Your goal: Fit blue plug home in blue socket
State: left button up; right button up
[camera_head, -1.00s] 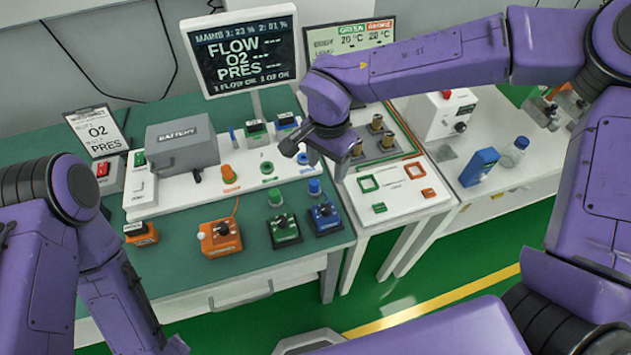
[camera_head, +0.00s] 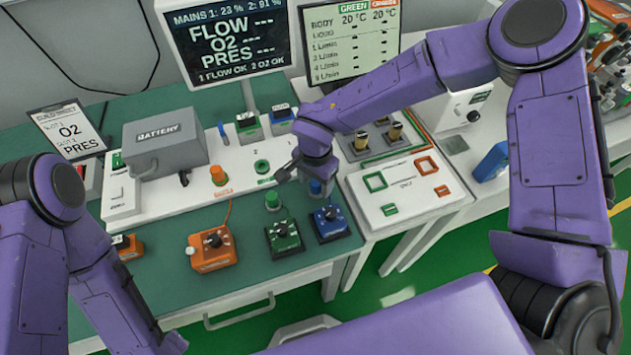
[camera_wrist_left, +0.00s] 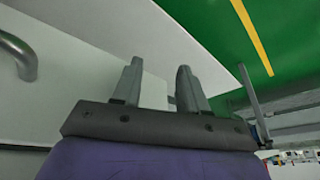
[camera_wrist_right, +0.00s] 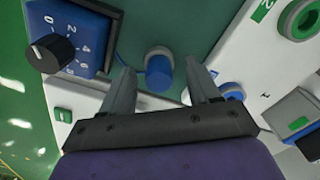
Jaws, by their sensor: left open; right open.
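The blue plug (camera_head: 315,188) stands upright on the green mat, just behind the blue box (camera_head: 331,222). In the right wrist view the plug (camera_wrist_right: 159,70) shows between and beyond my open fingertips, with nothing held. My right gripper (camera_head: 300,177) is open above and close behind the plug; contact cannot be told. The blue socket (camera_wrist_right: 232,91) is a blue ring on the white panel, partly covered by a right finger; my gripper hides it in the head view. My left gripper (camera_wrist_left: 159,66) is open and empty, low before the table front.
The green plug (camera_head: 272,201) stands left of the blue one, before the green socket (camera_head: 262,167). Green (camera_head: 285,238) and orange (camera_head: 212,248) boxes line the front. A grey battery box (camera_head: 165,143) is at left.

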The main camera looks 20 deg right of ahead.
jog(key=shift+s+f, duration=0.15)
jog(key=shift+f, duration=0.05)
jog(key=c, duration=1.1)
jog(key=shift+r, duration=0.1)
